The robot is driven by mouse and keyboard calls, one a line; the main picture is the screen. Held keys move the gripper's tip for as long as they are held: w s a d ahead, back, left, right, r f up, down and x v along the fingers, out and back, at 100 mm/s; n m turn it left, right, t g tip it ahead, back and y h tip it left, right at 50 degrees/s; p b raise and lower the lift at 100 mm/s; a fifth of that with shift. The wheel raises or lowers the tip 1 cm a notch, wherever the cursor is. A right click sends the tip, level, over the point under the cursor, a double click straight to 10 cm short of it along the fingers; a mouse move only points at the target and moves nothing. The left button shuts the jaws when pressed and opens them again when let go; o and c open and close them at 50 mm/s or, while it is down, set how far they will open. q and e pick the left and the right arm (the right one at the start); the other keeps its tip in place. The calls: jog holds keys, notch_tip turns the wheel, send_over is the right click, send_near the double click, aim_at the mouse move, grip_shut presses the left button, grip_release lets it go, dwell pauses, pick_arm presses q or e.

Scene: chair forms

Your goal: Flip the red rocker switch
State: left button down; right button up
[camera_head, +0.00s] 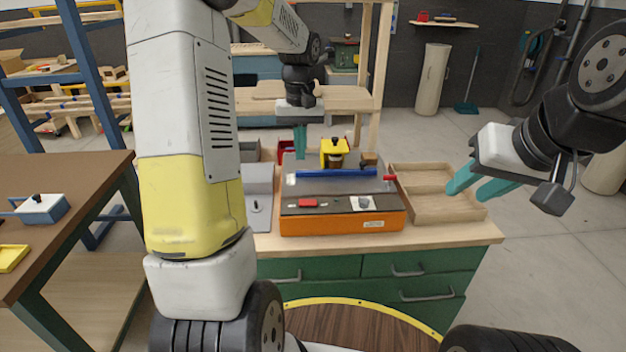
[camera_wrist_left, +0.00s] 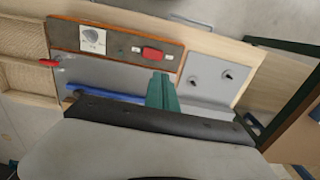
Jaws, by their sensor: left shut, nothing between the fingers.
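The red rocker switch (camera_head: 308,203) sits on the dark front panel of an orange-sided machine (camera_head: 340,222), left of a white plate with a knob (camera_head: 364,203). It also shows in the left wrist view (camera_wrist_left: 152,54). My left gripper (camera_head: 300,142) is shut and empty, pointing down above the back left of the machine. In the left wrist view its teal fingers (camera_wrist_left: 162,92) are together just short of the switch, with a gap in the picture. My right gripper (camera_head: 480,190) is open and empty, in the air at the right of the wooden tray.
The bench's front strip is clear.

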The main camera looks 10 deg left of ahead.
aim_at(301, 202)
pick_arm(q)
notch_tip(301, 202, down, 14)
jog(key=shift+f, duration=0.1)
dwell(0.5)
jog(key=shift+a, duration=0.1)
